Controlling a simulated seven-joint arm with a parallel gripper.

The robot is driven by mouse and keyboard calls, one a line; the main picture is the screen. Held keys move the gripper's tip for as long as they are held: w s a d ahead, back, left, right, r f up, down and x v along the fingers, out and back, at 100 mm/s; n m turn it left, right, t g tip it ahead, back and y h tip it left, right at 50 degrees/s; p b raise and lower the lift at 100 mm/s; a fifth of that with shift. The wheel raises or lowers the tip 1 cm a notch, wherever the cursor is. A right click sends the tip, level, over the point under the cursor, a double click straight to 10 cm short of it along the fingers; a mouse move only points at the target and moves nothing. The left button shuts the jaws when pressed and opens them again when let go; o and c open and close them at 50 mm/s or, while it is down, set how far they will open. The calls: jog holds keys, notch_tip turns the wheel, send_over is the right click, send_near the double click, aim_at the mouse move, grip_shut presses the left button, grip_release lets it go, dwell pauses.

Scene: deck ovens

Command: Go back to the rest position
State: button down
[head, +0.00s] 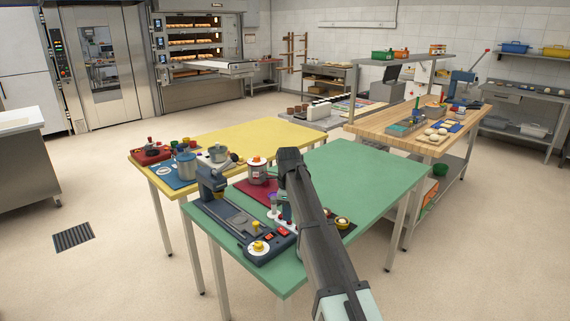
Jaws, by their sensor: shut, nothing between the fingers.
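My arm reaches up from the bottom right over the green table (345,165) and bends down at its far end. My gripper (284,213) hangs low over the table, close to the small items there, and is mostly hidden behind my own forearm. It is shut and holds nothing. Whether the gripper touches anything cannot be told.
A wooden workbench (385,125) stands to the right. The right and far part of the green table is clear.

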jog(key=s+d+f+n, duration=0.2)
jog(key=s+d+f, duration=0.2)
jog(key=s, duration=0.4)
jog(key=s+d+f+n, duration=0.2)
jog(key=s+d+f, duration=0.1)
jog(key=s, duration=0.5)
jog(key=s+d+f+n+g, duration=0.1)
jog(key=s+d+f+n, duration=0.1)
jog(key=s+f, duration=0.45)
jog(key=s+d+f+n+g, duration=0.1)
jog(key=s+d+f+n, duration=0.15)
jog(key=f, duration=0.75)
jog(key=s+d+f+n, duration=0.1)
jog(key=s+f+n, duration=0.2)
jog(key=s+f, duration=0.35)
jog(key=s+d+f+n+g, duration=0.2)
jog(key=s+f+n, duration=0.2)
jog(key=s+f, duration=0.7)
jog(key=s+d+f+n+g, duration=0.2)
jog(key=s+f+n, duration=0.3)
jog(key=s+f, duration=0.6)
jog(key=s+g, duration=0.1)
jog(key=s, duration=0.2)
jog(key=shift+s+f, duration=0.3)
jog(key=shift+f, duration=0.05)
jog(key=shift+d, duration=0.1)
